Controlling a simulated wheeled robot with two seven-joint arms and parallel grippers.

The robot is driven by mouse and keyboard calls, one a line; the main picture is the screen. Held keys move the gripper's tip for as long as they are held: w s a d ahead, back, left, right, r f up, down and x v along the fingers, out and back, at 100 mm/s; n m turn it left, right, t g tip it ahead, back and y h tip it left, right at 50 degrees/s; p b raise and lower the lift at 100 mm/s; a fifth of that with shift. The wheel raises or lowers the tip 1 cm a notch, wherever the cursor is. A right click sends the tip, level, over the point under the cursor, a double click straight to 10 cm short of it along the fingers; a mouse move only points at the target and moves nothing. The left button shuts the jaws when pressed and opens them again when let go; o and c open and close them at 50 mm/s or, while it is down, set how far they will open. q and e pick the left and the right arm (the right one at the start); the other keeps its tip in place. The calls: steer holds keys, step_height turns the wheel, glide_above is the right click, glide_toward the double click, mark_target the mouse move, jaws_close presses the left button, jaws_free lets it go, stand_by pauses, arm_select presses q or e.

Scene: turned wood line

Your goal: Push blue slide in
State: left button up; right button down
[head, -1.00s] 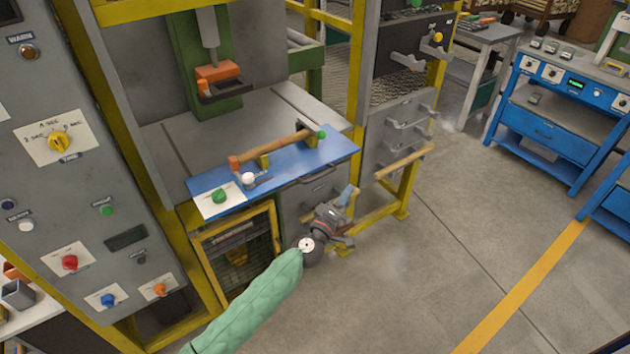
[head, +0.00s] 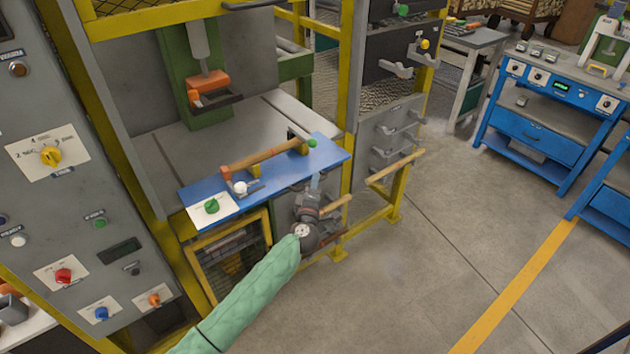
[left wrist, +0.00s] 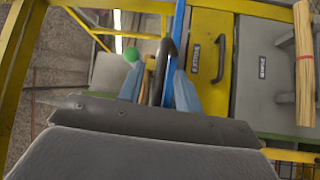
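The blue slide (head: 326,152) is a flat blue plate sticking out from the grey press table. It carries a wooden bar (head: 262,156) with a green end knob, a white knob (head: 240,188) and a green button on a white patch (head: 211,206). My left gripper (head: 316,180) is just below and in front of the slide's front edge, pointing toward the press. In the left wrist view its pale blue fingers (left wrist: 158,88) are apart, with a dark curved bar (left wrist: 166,62) between them. The slide shows as a thin blue strip (left wrist: 179,25). Contact cannot be told. My right gripper is not in view.
The yellow frame post (head: 349,110) stands right of the slide. The control panel (head: 60,200) is on the left. The floor in front is open.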

arm_select(q)
steer(key=shift+w+d, duration=0.1)
steer(key=shift+w, duration=0.5)
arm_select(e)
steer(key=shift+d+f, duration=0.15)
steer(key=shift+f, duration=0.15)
arm_select(q)
jaws_close()
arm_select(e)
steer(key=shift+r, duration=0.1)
arm_select(q)
steer(key=shift+r, duration=0.1)
